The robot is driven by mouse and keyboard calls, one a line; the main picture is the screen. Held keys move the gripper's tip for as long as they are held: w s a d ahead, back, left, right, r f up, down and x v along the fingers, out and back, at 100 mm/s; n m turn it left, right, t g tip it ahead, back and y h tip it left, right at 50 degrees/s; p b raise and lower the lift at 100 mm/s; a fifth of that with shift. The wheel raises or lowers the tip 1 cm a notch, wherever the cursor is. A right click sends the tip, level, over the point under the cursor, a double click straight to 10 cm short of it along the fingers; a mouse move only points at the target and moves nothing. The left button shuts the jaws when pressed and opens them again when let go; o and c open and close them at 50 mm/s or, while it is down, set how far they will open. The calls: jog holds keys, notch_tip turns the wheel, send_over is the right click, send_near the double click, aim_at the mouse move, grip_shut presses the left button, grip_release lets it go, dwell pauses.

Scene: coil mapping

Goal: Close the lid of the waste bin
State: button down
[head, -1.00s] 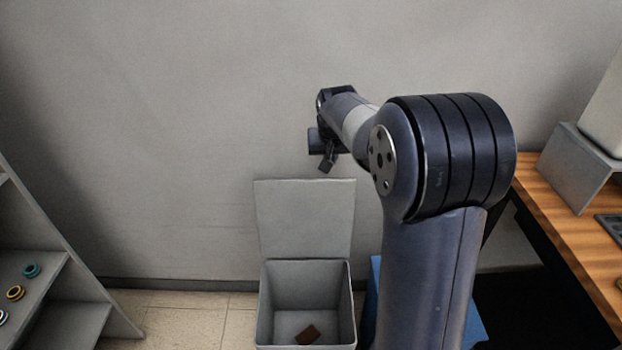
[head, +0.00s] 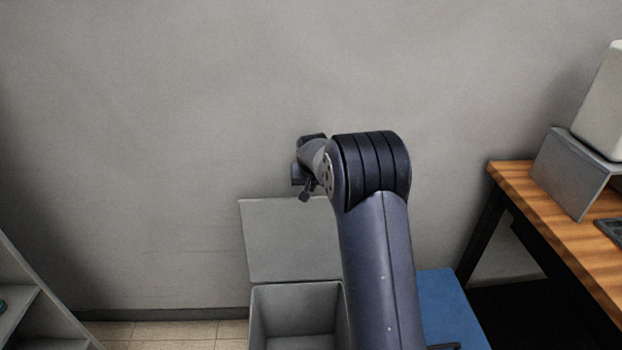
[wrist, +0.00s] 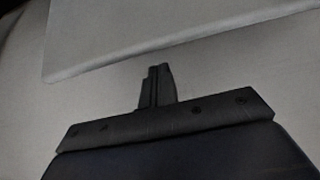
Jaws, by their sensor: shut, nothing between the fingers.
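The waste bin (head: 296,289) is a grey open-topped box on the floor, low in the head view. Its lid (head: 285,240) stands upright, hinged at the back edge beside the wall, so the bin is open. My gripper (head: 305,196) is at the upper edge of the lid, near its middle and right part; I cannot tell whether it touches. In the wrist view my gripper (wrist: 157,80) is shut and empty. A pale panel (wrist: 140,35), likely the lid, fills the top of that view, with a gap between its edge and the fingertips.
A grey shelf (head: 22,300) stands at the left. A wooden desk (head: 560,235) with a grey stand (head: 572,170) is at the right. A blue box (head: 447,300) stands right of the bin, partly behind my arm. The wall is close behind the lid.

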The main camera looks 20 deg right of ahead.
jog(key=shift+s+a+r, duration=0.2)
jog(key=shift+s+r, duration=0.1)
jog(key=shift+s, duration=0.5)
jog(key=shift+s+a+r, duration=0.15)
jog(key=shift+s+r, duration=0.15)
jog(key=shift+s, duration=0.5)
jog(key=shift+s+d+f, duration=0.1)
jog(key=shift+s, duration=0.05)
